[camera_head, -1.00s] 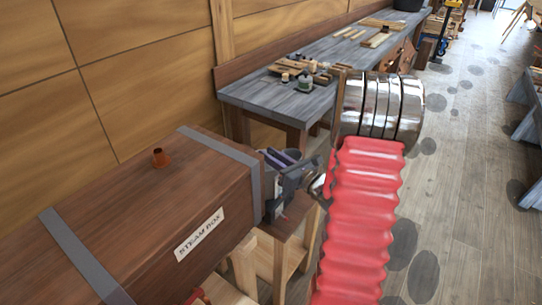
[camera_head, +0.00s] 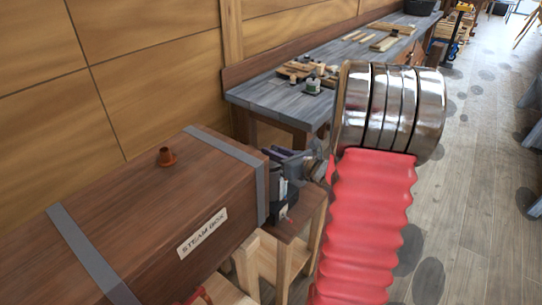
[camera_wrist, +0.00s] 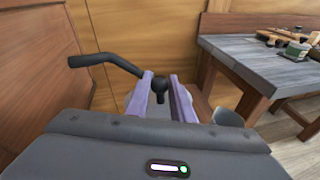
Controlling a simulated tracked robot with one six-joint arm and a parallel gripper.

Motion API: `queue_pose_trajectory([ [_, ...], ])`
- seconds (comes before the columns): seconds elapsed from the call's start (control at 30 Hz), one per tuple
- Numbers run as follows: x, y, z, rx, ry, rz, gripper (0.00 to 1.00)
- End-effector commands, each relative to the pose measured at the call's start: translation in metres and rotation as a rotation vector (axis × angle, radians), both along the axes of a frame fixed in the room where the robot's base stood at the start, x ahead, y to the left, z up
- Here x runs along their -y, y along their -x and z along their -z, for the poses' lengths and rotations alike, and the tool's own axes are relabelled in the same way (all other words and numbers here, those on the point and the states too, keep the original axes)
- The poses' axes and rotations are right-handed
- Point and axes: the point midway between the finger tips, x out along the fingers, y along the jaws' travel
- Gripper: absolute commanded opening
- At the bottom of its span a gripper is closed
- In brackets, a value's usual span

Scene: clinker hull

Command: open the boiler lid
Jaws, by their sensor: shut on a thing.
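My gripper (camera_head: 284,157) is at the far right end of the brown steam box in the head view, low beside its end face. In the wrist view, the two purple fingers of my gripper (camera_wrist: 160,82) are closed around a black knob-ended handle (camera_wrist: 159,86). A bent black bar (camera_wrist: 108,60) reaches from behind the left finger to the upper left. I cannot tell whether it joins the knob. The boiler body and its lid are not clearly visible; my gripper and arm hide much of that spot.
A wooden stand (camera_head: 300,235) is under my gripper. A grey workbench (camera_head: 270,95) with wood pieces runs along the wall. The floor at right is open.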

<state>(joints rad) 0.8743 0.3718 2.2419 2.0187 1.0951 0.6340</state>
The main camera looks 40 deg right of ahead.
Motion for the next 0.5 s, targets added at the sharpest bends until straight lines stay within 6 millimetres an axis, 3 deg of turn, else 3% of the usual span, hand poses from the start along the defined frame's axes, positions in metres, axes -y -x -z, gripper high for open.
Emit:
queue_pose_trajectory([
  [0.5,0.003,-0.012,-0.021,-0.245,0.075,0.015,0.00],
])
